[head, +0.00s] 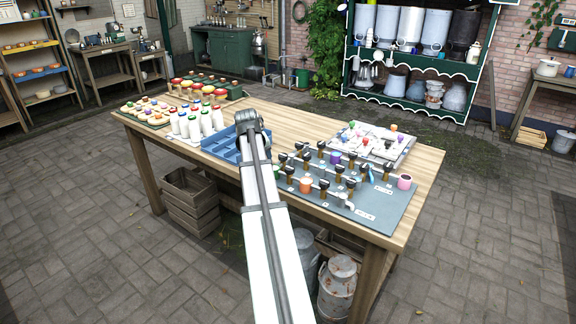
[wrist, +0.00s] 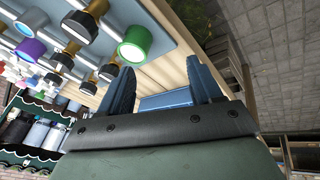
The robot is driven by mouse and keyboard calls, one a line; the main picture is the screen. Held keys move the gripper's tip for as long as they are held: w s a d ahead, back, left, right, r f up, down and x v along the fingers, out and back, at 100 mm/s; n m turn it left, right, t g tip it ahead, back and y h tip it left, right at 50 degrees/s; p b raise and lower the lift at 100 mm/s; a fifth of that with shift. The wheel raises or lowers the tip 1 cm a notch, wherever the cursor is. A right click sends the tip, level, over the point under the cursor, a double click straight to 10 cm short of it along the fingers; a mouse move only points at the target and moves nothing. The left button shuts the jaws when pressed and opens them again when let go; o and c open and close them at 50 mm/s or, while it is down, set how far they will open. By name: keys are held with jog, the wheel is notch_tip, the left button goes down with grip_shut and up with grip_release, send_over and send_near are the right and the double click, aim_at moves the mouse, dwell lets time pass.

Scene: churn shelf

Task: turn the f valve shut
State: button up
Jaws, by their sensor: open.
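A grey valve board (head: 375,205) lies on the right part of the wooden table. Several valves (head: 338,172) with black handles and brass-coloured bodies stand on it in rows. The labels are too small to read, so I cannot tell which valve is f. In the wrist view, several valves (wrist: 73,47) show at the upper left, beside a green cup-like end (wrist: 140,42). In the head view my arm's dark joint shows; the fingers cannot be made out.
A blue tray (head: 222,152) stands left of the valve board, near white bottles (head: 195,125). A pale board (head: 372,143) with coloured pieces lies behind the valves. Coloured cups, including a pink one (head: 404,181), sit around the valve rows. The table's right end (head: 425,170) is clear.

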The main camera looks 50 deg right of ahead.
jog(key=d+r+n+g, duration=0.1)
jog(key=d+r+n, duration=0.25)
jog(key=r, duration=0.65)
jog(key=n+g+y, duration=0.1)
jog(key=n+g, duration=0.3)
jog(key=n, duration=0.7)
send_near(290, 167)
jog(key=shift+n, duration=0.25)
jog(key=x, duration=0.8)
jog(key=shift+s+f, duration=0.1)
jog(key=shift+f, duration=0.1)
jog(key=shift+c, duration=0.4)
jog(key=c, duration=1)
jog(key=shift+o, duration=0.2)
